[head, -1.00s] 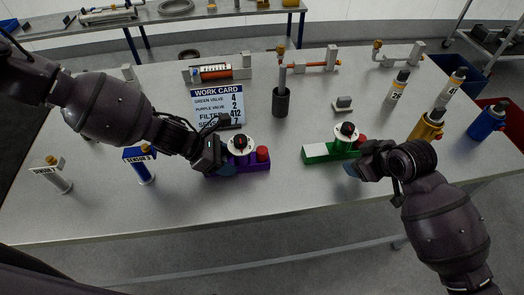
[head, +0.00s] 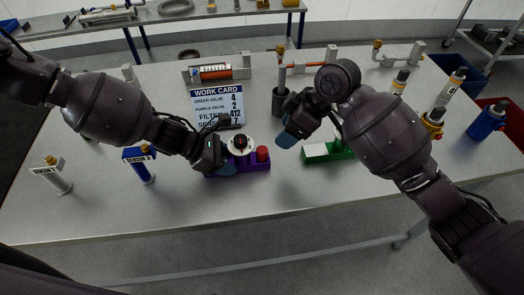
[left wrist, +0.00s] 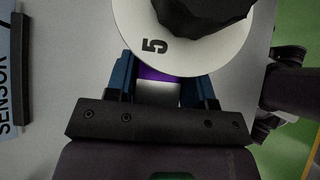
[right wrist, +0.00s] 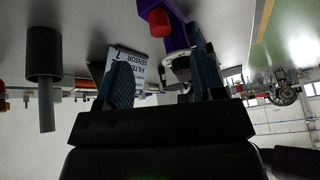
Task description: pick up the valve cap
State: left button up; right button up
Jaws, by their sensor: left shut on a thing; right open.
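The purple valve (head: 252,168) stands on the table, with a white dial (head: 240,145) and a red cap (head: 262,154) at its right end. My left gripper (head: 226,167) is shut on its left end; in the left wrist view the fingers (left wrist: 160,85) sit beside the purple body, under the dial (left wrist: 160,45) marked 5. My right gripper (head: 288,134) is open and empty, above and to the right of the red cap. The right wrist view shows the red cap (right wrist: 158,21) beyond the open fingers (right wrist: 165,85). The green valve (head: 317,151) is partly hidden behind my right arm.
The work card (head: 216,105) stands behind the purple valve. A dark cup (head: 280,102) holding a rod is behind my right gripper. A blue sensor (head: 140,164) stands at left; several bottles, including a blue one (head: 486,122), stand at right. The table's front is clear.

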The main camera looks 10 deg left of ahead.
aim_at(262, 150)
jog(key=a+f+n, duration=0.1)
jog(key=a+f, duration=0.1)
jog(key=f, duration=0.1)
jog(key=a+f+n, duration=0.1)
jog(key=a+f, duration=0.1)
jog(key=a+f+n+h, duration=0.1)
jog(key=a+f, duration=0.1)
jog(key=f, duration=0.1)
jog(key=shift+w+f, duration=0.1)
jog(key=shift+f, duration=0.2)
dwell(0.5)
jog(key=c, duration=1)
